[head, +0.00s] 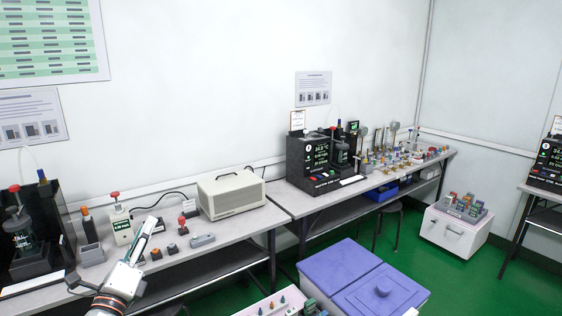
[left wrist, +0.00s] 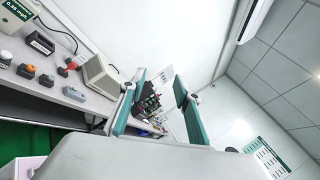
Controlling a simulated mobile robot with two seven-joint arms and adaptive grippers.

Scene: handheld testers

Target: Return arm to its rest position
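My left gripper (head: 150,225) is in the lower left of the head view, in front of and above the near bench (head: 245,226). In the left wrist view its two teal fingers (left wrist: 157,90) stand apart with only distant background between them, so it is open and empty. It appears clear of the bench items. My right gripper is in neither view.
A handheld tester (head: 122,228), several small blocks and a beige case (head: 230,194) stand on the near bench. A black tester station (head: 310,163) stands on the far bench. A purple-lidded bin (head: 340,268) and a white cabinet (head: 452,232) stand on the green floor.

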